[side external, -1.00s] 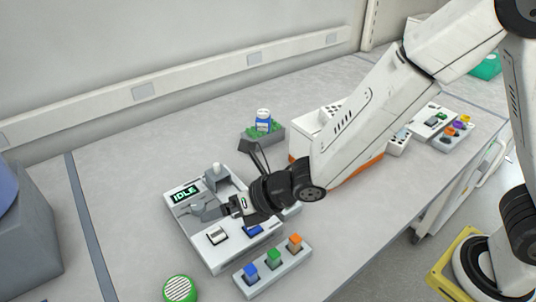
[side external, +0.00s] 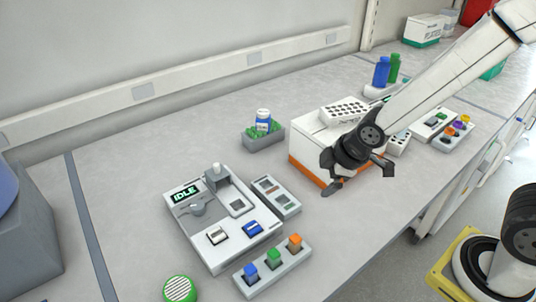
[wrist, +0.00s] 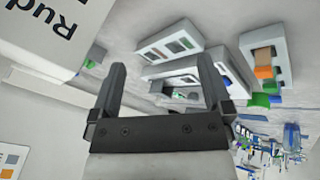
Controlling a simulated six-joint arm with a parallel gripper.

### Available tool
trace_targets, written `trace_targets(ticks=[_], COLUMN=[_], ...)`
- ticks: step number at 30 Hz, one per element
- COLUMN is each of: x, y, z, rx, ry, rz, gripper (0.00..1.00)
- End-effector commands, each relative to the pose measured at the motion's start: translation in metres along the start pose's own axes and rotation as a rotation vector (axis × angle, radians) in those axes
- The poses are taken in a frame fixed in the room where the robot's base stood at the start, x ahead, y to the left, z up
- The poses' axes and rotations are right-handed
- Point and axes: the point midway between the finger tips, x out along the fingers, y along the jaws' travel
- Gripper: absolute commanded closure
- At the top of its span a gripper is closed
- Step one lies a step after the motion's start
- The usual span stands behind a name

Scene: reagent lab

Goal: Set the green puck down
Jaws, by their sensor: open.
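A round green puck (side external: 180,289) with pale stripes lies on the bench at the bottom of the side external view, left of the small block tray. It stands apart from my gripper. My gripper (side external: 361,184) is open and empty, above the bench in front of the white box with the orange base. Its two fingers are spread in the wrist view (wrist: 162,64), with nothing between them. I cannot make out the puck for sure in the wrist view.
A white device (side external: 188,226) with an "IDLE" screen stands left of centre. In front is a tray (side external: 272,281) with blue, green and orange blocks. A grey slotted tray (side external: 289,209) adjoins the device. The white box (side external: 308,143) is close to my gripper. Bench between them is clear.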

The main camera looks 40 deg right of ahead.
Motion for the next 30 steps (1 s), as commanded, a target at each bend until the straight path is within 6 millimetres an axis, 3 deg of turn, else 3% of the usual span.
trace_targets(ticks=[6, 13, 19, 30], x=[-0.015, -0.027, -0.03, -0.03], y=[-0.001, -0.007, -0.01, -0.01], z=[0.043, 0.07, 0.077, 0.077], rx=[0.466, 0.817, 0.916, 0.916], ry=[-0.114, -0.202, -0.229, -0.228], rz=[-0.029, -0.039, -0.04, -0.039], gripper=[0.0, 0.0, 0.0, 0.0])
